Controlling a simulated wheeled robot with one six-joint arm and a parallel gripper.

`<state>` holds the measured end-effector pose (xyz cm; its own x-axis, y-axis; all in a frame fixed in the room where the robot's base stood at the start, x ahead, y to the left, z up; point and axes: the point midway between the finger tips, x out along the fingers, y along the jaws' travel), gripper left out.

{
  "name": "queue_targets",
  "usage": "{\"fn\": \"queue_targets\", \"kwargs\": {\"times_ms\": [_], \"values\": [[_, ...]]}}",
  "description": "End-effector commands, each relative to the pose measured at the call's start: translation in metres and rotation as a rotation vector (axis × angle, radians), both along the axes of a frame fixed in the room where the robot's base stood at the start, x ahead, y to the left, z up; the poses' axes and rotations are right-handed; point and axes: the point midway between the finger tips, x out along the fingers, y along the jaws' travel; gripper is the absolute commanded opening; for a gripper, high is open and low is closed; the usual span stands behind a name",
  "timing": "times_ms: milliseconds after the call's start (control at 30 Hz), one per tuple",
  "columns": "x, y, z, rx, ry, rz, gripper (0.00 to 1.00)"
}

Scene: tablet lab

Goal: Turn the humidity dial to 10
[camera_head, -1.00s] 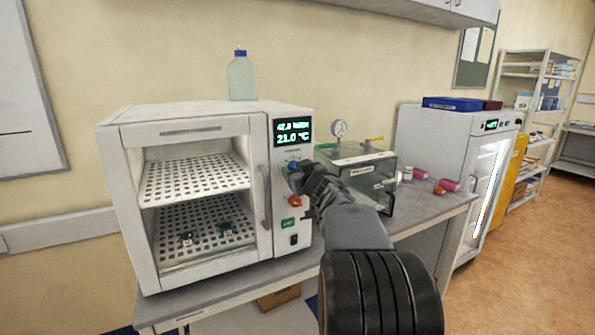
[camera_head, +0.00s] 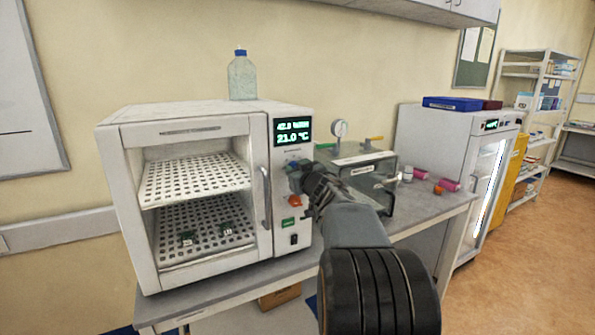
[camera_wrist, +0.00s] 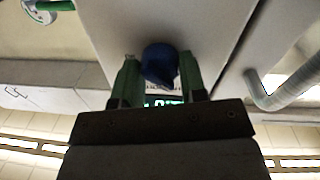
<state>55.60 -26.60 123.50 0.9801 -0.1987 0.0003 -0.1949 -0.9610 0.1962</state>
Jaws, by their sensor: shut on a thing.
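The white chamber (camera_head: 190,118) stands on the bench with a display (camera_head: 292,130) at the top of its right-hand panel. The display shows a humidity line that looks like 42.0 and 21.0 °C. Below it, a blue dial (camera_head: 293,166) is partly hidden by my gripper (camera_head: 303,174). An orange-red knob (camera_head: 295,201) sits lower on the panel. In the wrist view, the blue dial (camera_wrist: 160,66) lies between the two green-looking fingers of my gripper (camera_wrist: 160,78), which is shut on it.
A clear vacuum box (camera_head: 365,172) with a gauge stands right of the chamber, close to my arm. The chamber's door handle (camera_head: 266,198) is left of the panel. A bottle (camera_head: 241,76) stands on top of the chamber. Pink and orange items lie on the bench further right.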

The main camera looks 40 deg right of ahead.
Motion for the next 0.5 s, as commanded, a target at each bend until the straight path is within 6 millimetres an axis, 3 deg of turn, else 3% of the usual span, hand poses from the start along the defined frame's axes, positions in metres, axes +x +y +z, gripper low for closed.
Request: {"fn": "queue_targets", "kwargs": {"times_ms": [267, 500], "values": [[-0.0002, -0.0002, -0.0013, -0.084, 0.012, -0.001, 0.15], [-0.0003, -0.0003, -0.0026, -0.273, 0.037, -0.002, 0.15]]}}
